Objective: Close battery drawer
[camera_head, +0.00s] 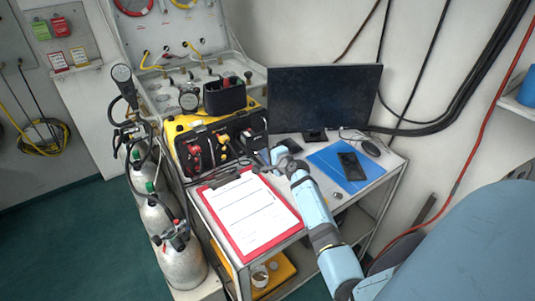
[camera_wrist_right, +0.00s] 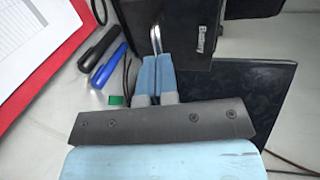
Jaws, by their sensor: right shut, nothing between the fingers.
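The yellow air panel case (camera_head: 172,128) stands at the back of the table, with a dark front carrying red and yellow fittings. A black block lettered "Battery", the battery drawer (camera_wrist_right: 195,45), shows at the top of the right wrist view. How far out it stands is unclear. My right gripper (camera_head: 263,157) is at the lower right of the case in the head view. In the right wrist view its closed fingers (camera_wrist_right: 156,42) point at the drawer's black face, with shiny metal at their tips. I cannot tell whether they touch. My left gripper is out of view.
A red clipboard (camera_head: 291,226) lies at the table front. A black pen (camera_wrist_right: 98,48) and a blue pen (camera_wrist_right: 108,66) lie left of the fingers. A monitor (camera_head: 325,97), blue folder (camera_head: 328,162), dark phone (camera_head: 352,167) and mouse (camera_head: 370,148) are to the right. Gas cylinders (camera_head: 180,262) stand left.

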